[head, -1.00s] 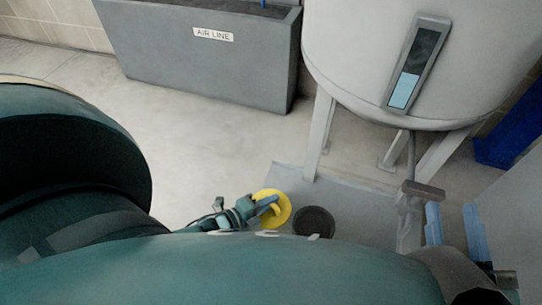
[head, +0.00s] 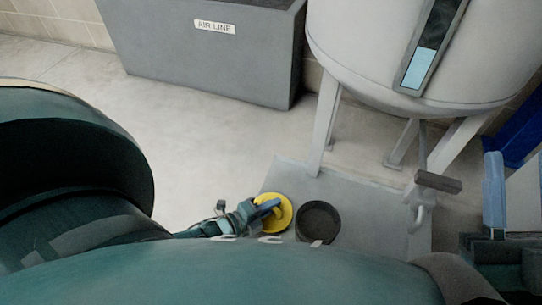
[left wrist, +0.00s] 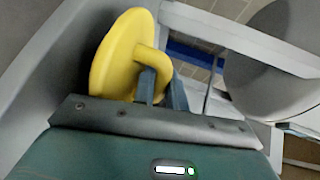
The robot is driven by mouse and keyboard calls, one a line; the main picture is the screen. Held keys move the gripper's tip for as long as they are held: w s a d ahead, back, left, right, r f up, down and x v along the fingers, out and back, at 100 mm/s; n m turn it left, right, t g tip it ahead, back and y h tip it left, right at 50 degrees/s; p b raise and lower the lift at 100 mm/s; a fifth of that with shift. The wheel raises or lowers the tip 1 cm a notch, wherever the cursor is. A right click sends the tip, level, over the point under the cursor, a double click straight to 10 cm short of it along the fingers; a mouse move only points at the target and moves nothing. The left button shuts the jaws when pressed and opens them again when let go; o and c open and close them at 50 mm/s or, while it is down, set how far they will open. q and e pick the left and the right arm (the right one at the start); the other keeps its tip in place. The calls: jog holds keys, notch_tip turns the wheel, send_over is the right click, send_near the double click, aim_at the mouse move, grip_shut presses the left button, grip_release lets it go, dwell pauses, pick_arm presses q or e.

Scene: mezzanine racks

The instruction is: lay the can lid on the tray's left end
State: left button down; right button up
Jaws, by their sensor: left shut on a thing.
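The can lid (head: 284,212) is a yellow disc with a looped handle. My left gripper (head: 266,208) is shut on the handle and holds the lid left of a dark, round, open can (head: 318,222). In the left wrist view the lid (left wrist: 118,55) stands on edge, with its handle between the blue fingers (left wrist: 162,86). At the right of the head view, one blue finger of my right gripper (head: 494,190) shows; its other finger is not clear. I cannot make out a tray for sure in either view.
A grey flat surface (head: 375,215) lies under the can and the lid. A pale tank (head: 400,55) on legs stands behind, with a drain pipe and valve (head: 437,183). A grey bin labelled AIR LINE (head: 210,50) stands at the back left. The floor between is clear.

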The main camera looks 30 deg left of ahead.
pick_arm(q)
jog(key=shift+f+b, duration=0.55)
jog(key=shift+f, duration=0.15)
pick_arm(e)
jog(key=shift+f, duration=0.6)
